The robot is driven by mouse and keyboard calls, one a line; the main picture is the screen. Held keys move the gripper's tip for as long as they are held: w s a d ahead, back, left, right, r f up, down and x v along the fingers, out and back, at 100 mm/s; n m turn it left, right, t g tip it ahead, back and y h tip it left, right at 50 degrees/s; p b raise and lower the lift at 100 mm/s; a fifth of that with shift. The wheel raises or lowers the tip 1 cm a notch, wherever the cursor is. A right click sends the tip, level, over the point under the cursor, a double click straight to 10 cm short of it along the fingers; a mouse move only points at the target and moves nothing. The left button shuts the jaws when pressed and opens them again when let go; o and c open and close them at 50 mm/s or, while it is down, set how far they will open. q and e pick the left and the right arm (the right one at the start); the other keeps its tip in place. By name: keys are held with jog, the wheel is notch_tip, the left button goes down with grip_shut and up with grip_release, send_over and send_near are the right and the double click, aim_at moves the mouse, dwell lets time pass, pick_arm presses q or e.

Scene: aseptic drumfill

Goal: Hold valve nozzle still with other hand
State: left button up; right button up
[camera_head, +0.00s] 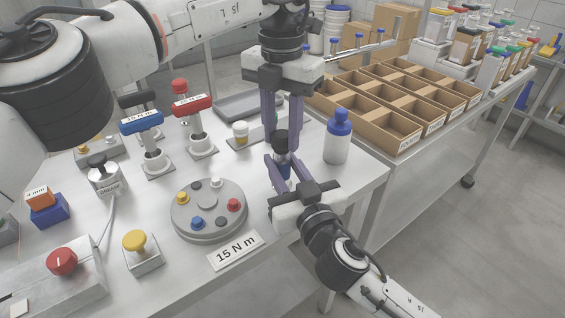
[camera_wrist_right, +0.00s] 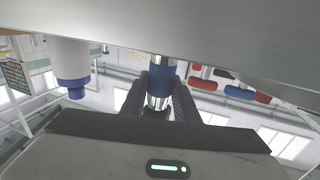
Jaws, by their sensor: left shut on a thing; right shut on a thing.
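The valve nozzle (camera_head: 285,171) stands upright near the right edge of the table, with a blue and chrome body and a black top. My left gripper (camera_head: 281,133) reaches down from above and is shut on the nozzle's black top (camera_head: 281,143). My right gripper (camera_head: 284,168) comes in from the lower right and is shut on the nozzle's body, just below the left fingers. In the right wrist view, which is upside down, the nozzle's blue and chrome body (camera_wrist_right: 162,72) sits between the dark right fingers (camera_wrist_right: 158,98). The nozzle's foot is mostly hidden by the right gripper.
A white bottle with a blue cap (camera_head: 337,140) stands close to the right of the grippers. A round grey plate with coloured knobs (camera_head: 209,222) and a "15 N m" sign (camera_head: 235,251) lie to the left. Red (camera_head: 192,105) and blue (camera_head: 141,122) T-handled tools stand behind.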

pick_arm(q)
jog(key=shift+r, duration=0.25)
pick_arm(e)
jog(key=shift+f, duration=0.55)
pick_arm(q)
jog(key=shift+r, duration=2.3)
pick_arm(e)
jog(key=o, duration=1)
pick_arm(q)
jog(key=shift+f, duration=0.1)
pick_arm(e)
jog(key=shift+o, duration=1.2)
jog(key=shift+r, duration=0.3)
jog(key=v, duration=1.2)
